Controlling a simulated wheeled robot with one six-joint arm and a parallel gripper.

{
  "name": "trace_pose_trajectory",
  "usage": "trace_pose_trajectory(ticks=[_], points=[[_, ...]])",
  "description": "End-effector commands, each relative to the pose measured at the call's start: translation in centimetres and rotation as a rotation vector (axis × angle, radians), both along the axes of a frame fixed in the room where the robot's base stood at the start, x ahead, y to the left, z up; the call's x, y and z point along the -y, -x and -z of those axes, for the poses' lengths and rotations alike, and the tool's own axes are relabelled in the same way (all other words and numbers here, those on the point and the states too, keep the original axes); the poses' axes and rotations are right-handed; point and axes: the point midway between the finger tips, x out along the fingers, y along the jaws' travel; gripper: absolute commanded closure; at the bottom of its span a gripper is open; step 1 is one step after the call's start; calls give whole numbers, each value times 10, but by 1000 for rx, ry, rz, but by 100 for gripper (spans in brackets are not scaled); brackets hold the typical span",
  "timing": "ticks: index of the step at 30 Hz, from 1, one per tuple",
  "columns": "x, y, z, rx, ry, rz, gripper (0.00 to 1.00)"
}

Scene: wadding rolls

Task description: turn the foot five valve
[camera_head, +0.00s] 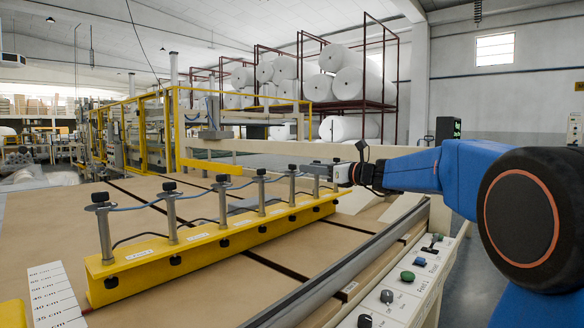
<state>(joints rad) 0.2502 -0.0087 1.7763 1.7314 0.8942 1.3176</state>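A long yellow bar (210,247) lies across the tan table, carrying a row of upright grey feet with black caps. Small black knobs, which look like valves, sit along its front side; the nearest (111,282) is at the left end. Counting from the near end, the fifth foot (292,190) stands just left of my gripper, with a black knob (292,218) below it. White labels on the bar are too small to read, so I cannot confirm the numbering. My gripper (314,171) is above the bar's far end, pointing left. Its fingers are too small and overlapped to judge.
A control panel (405,300) with black, green and blue knobs runs along the table's right edge. Blue hoses link the feet. A white ruled scale (55,297) lies at the lower left. A yellow frame (175,125) and racks of white rolls (350,84) stand behind.

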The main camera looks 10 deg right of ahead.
Motion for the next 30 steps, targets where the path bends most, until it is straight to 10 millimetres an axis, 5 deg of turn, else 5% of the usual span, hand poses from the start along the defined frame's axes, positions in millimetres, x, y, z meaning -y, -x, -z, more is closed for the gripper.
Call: trace_pose_trajectory(ticks=[15,29,30], points=[[-48,-64,0,1,1,-2,70],[-53,-72,0,0,0,0,70],[-53,-72,0,0,0,0,79]])
